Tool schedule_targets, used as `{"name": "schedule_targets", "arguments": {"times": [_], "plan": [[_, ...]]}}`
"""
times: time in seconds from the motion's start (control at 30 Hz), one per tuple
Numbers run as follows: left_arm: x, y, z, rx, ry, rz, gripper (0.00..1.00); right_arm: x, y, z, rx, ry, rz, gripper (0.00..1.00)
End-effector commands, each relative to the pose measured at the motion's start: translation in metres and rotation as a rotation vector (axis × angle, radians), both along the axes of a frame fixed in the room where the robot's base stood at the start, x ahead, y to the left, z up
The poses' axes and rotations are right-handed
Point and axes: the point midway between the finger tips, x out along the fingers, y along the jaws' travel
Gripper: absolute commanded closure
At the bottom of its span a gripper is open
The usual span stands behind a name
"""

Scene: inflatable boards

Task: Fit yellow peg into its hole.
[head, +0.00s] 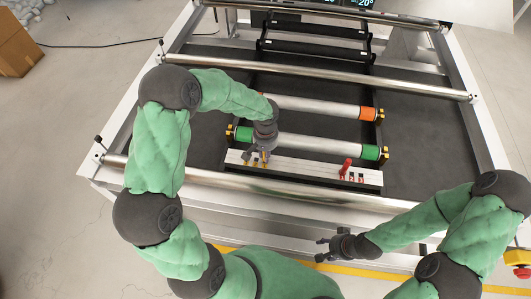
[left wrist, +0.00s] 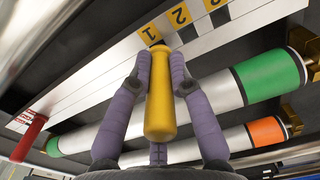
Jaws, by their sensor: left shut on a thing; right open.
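The yellow peg (left wrist: 160,100) is held between the two purple fingers of my left gripper (left wrist: 160,72), which is shut on it. Its far end points at the white board (left wrist: 110,62), close to the yellow label marked 1 (left wrist: 150,33). A dark spot shows at that end; I cannot tell whether the tip is in a hole or just above it. In the head view my left gripper (head: 256,160) is over the left part of the white board (head: 300,172), and the peg is mostly hidden. My right gripper (head: 336,246) is open and empty in front of the frame.
A red peg (head: 346,166) stands at the board's right part, beside dark square marks. Behind the board lie rollers with green (head: 370,152) and orange (head: 368,113) ends. A metal rail (head: 270,188) runs along the front. A cardboard box (head: 18,55) is on the floor.

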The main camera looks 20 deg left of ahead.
Motion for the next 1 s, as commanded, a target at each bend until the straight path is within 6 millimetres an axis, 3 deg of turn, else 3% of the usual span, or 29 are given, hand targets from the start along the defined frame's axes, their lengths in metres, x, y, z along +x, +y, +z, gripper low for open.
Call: {"name": "schedule_targets", "arguments": {"times": [0.6,0.63,0.7,0.73,1.0], "plan": [[0.0,0.0,-0.014,0.0,0.0,0.0,1.0,0.0,0.0,-0.012,0.0,0.0,0.0,0.52],[0.0,0.0,-0.014,0.0,0.0,0.0,0.77,0.0,0.0,-0.012,0.0,0.0,0.0,0.52],[0.0,0.0,-0.013,0.0,0.0,0.0,0.57,0.0,0.0,-0.011,0.0,0.0,0.0,0.52],[0.0,0.0,-0.013,0.0,-0.001,0.0,0.52,0.0,0.0,-0.011,0.0,0.0,0.0,0.52],[0.0,0.0,-0.013,0.0,0.0,0.0,0.52,0.0,0.0,-0.011,0.0,0.0,0.0,0.52]]}}
